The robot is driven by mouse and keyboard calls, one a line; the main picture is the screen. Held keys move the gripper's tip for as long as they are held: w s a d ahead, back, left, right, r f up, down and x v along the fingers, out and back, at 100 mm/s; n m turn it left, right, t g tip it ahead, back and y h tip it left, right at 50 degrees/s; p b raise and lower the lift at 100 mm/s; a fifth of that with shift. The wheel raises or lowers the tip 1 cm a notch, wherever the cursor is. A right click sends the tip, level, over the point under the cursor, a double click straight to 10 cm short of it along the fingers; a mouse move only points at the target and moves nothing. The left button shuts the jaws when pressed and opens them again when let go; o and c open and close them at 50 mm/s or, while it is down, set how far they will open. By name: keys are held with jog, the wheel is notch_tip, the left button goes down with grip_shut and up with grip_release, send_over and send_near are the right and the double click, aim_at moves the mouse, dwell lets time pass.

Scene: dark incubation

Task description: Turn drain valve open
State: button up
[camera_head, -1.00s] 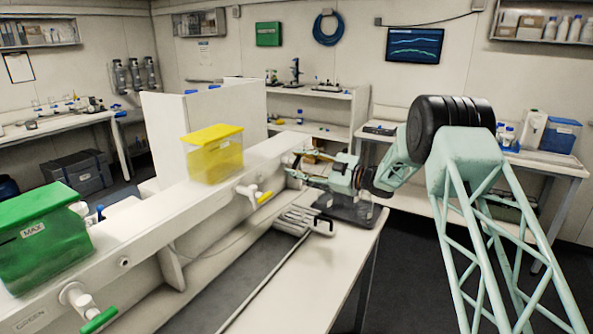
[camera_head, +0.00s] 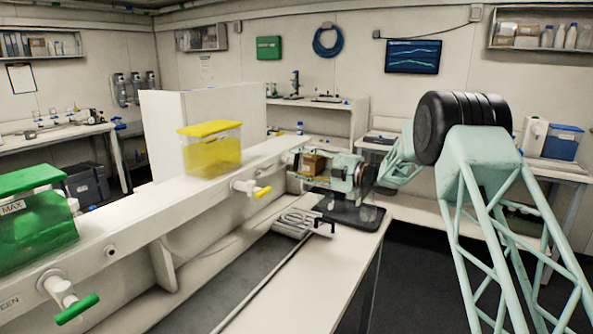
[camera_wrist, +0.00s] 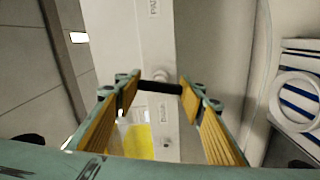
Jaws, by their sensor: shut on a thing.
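A valve with a short black handle (camera_wrist: 158,87) sits on the white bench rail, seen in the wrist view. The handle lies crosswise between the tips of my gripper (camera_wrist: 160,90), whose orange-padded fingers are closed on its two ends. A valve with a yellow handle (camera_head: 263,192) stands nearer on the rail, below the yellow tank (camera_head: 212,155). A valve with a green handle (camera_head: 77,309) is at the lower left, below the green tank (camera_head: 38,236).
The white rail (camera_head: 150,210) runs from lower left to my gripper. A dark stand (camera_head: 350,212) and a grey rack (camera_head: 297,223) are on the white table (camera_head: 300,275) below my arm. The near part of that table is mostly clear.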

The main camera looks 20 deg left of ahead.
jog(key=shift+f+n+b, duration=0.1)
jog(key=shift+n+b, duration=1)
jog(key=shift+b, duration=0.1)
jog(key=o, duration=0.9)
jog(key=shift+s+d, duration=0.3)
jog(key=shift+d, duration=1.7)
jog(key=shift+s+d, duration=0.25)
jog(key=shift+d, duration=1.7)
jog(key=shift+s+d, duration=0.3)
jog(key=shift+d, duration=1.7)
